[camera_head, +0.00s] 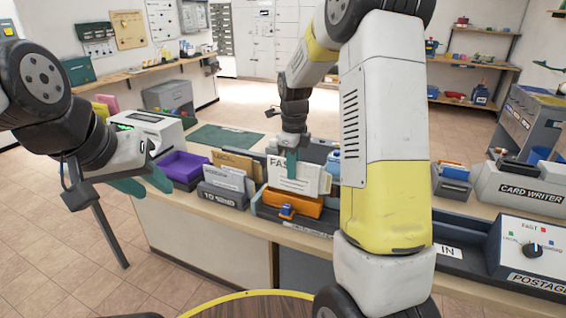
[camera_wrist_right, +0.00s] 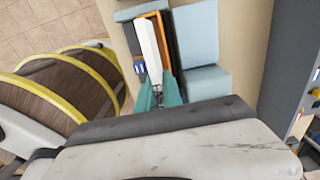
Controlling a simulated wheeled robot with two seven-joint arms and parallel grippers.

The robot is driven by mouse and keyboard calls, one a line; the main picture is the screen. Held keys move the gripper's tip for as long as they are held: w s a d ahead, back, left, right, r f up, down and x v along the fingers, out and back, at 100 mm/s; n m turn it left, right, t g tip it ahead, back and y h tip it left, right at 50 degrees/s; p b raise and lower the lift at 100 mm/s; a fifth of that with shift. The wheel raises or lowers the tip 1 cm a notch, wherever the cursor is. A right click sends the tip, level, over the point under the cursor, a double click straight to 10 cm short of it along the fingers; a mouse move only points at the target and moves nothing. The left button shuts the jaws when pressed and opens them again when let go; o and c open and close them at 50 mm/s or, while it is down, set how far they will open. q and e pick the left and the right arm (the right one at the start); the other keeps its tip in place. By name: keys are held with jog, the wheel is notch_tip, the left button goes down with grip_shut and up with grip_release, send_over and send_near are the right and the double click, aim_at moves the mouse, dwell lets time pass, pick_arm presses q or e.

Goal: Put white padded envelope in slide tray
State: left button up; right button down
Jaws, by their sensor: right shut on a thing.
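A white envelope (camera_head: 300,180) with dark print hangs upright at the middle of the counter in the head view. My right gripper (camera_head: 291,162) is shut on its top edge. In the right wrist view the teal fingers (camera_wrist_right: 157,95) pinch the white envelope (camera_wrist_right: 149,45), seen edge-on. An orange bin (camera_head: 293,203) stands just below and in front of it; I cannot tell whether they touch. A dark tray (camera_head: 318,226) lies around the orange bin; its label is too small to read. My left gripper (camera_head: 145,186) is open and empty, left of the counter.
A purple bin (camera_head: 184,168) and a grey "TO SEND" holder (camera_head: 223,194) with envelopes stand left of the orange bin. A card writer (camera_head: 520,188) and a postage machine (camera_head: 530,250) are at right. My right arm hides part of the counter. A round wooden surface (camera_head: 255,307) is in front.

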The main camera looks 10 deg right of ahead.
aim_at(292, 191)
jog(key=shift+f, duration=0.1)
jog(key=shift+f, duration=1.25)
jog(key=shift+f, duration=1.15)
jog(key=c, duration=1.4)
grip_release()
jog(key=shift+r, duration=3.5)
